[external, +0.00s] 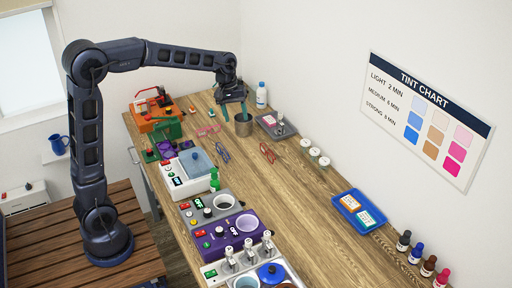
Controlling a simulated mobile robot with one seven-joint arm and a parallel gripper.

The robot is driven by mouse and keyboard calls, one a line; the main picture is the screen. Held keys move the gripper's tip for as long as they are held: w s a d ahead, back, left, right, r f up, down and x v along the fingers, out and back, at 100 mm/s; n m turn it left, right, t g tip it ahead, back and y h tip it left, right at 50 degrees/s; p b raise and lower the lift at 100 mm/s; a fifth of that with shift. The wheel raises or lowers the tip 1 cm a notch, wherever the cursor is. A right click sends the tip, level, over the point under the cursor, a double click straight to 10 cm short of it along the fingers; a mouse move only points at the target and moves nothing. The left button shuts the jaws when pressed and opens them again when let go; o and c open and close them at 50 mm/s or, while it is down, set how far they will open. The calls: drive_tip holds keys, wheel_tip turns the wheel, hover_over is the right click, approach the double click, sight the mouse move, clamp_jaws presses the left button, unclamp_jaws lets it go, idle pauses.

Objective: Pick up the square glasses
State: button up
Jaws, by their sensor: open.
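Three pairs of glasses lie on the wooden bench: a pink pair (208,130), a blue pair (222,152) and a dark red pair (267,152). They are too small here to tell which has square lenses. My gripper (236,117) points down with its two teal fingers apart and nothing seen held between them. It is at the far part of the bench, right of the pink pair and beyond the blue and red pairs. It touches none of the glasses.
A grey metal cup (243,125) stands close by my fingers, partly overlapped by them. A grey tray (276,125) and a white bottle (261,95) are to the right. White-lidded jars (314,153), a blue tray (360,212) and machines (188,172) line the bench sides. The middle foreground is clear.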

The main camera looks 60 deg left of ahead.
drive_tip(key=w+a+f+n+h, duration=0.1)
drive_tip(key=w+a+f+n, duration=0.3)
drive_tip(key=w+f, duration=0.55)
drive_tip(key=n+g+h, duration=0.1)
drive_tip(key=n, duration=0.2)
approach(269, 149)
drive_tip(key=shift+a+r, duration=0.15)
drive_tip(key=x, duration=0.5)
drive_tip(key=shift+x, duration=3)
drive_tip(key=shift+c, duration=0.3)
drive_tip(key=c, duration=1)
